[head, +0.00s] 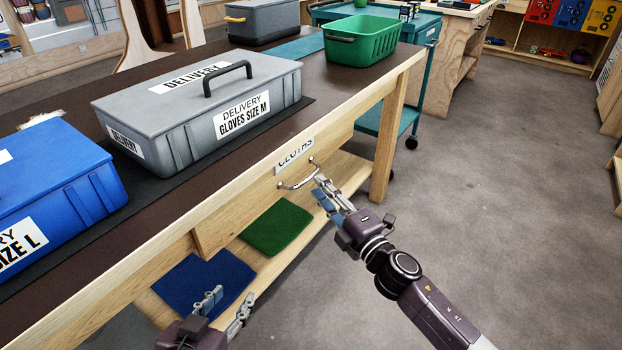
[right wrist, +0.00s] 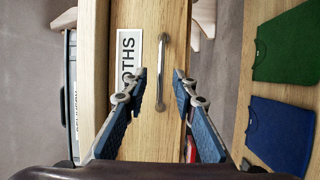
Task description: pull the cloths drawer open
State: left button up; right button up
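The cloths drawer (head: 255,203) has a pale wooden front under the workbench top and looks shut. Its label (head: 295,158) reads CLOTHS. A curved metal bar handle (head: 297,178) sits below the label; in the right wrist view the handle (right wrist: 163,72) runs upright beside the label. My right gripper (head: 322,190) is just in front of the handle. In the right wrist view its fingers (right wrist: 160,76) are apart, one to each side of the handle's line, with no grip on it. My left gripper (head: 228,302) is low at the bottom, open and empty.
A grey glove box (head: 165,125) and a blue box (head: 80,200) stand on the workbench. A green basket (head: 362,42) is at its far end. The floor to the right is clear.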

aim_at(311, 175)
pick_arm(q)
jog(key=w+d+r+t+h+b, duration=0.1)
jog(key=w+r+t, duration=0.2)
jog(key=r, duration=0.2)
jog(key=shift+d+r, duration=0.25)
jog(key=shift+r, duration=0.15)
pick_arm(e)
jog(key=shift+x, duration=2.8)
jog(key=shift+f, duration=0.1)
grip_shut()
